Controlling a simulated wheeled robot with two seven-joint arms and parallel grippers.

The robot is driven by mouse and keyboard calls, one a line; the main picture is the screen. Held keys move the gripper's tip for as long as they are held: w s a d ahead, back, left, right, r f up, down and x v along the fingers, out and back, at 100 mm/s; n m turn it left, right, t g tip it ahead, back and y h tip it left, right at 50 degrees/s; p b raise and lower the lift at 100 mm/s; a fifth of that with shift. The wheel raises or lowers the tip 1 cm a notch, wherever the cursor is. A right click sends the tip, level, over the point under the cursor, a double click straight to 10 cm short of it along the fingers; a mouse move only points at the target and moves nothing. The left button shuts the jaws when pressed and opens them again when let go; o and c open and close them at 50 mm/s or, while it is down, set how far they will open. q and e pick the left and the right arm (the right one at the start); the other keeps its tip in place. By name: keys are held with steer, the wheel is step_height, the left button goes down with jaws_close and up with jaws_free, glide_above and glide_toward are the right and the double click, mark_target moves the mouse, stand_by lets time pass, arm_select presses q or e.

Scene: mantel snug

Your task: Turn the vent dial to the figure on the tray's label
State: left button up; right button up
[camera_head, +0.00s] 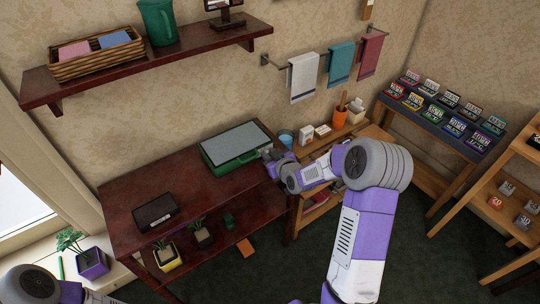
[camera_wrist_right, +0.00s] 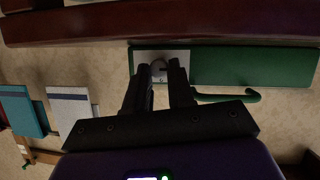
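The vent dial (camera_wrist_right: 159,68) is a small grey knob on a pale plate (camera_wrist_right: 178,56) at one end of a green case wall (camera_wrist_right: 250,66). In the head view this green case (camera_head: 238,164) with a pale grey top lies on the dark red table. My right gripper (camera_wrist_right: 159,70) reaches the case's right end; its two dark fingers stand apart, one on each side of the dial, with the knob between the tips. Firm contact is not clear. The dial's marks are too small to read. A dark tray (camera_head: 156,211) lies on the table's left; no figure is legible on it.
The table (camera_head: 133,195) is bare between tray and case. A green hooked rod (camera_wrist_right: 230,97) shows beside the case. A wall shelf (camera_head: 180,53) hangs above, and towels (camera_head: 303,78) hang behind my right arm. Potted plants (camera_head: 167,256) stand below the table.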

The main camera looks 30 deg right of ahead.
jaws_close()
steer(key=shift+d+r+m+y+p, duration=0.15)
steer(key=shift+m+y+p, duration=0.35)
steer(key=shift+m, duration=0.3)
steer(key=m+y+p, duration=0.1)
steer(key=p, duration=0.2)
steer(key=m+y+p, duration=0.1)
steer(key=m+p, duration=0.1)
steer(key=p, duration=0.2)
steer(key=shift+d, duration=0.25)
steer(key=shift+f+m+y+p, duration=0.2)
steer(key=shift+m+y+p, duration=0.4)
steer(key=shift+m+p, duration=0.15)
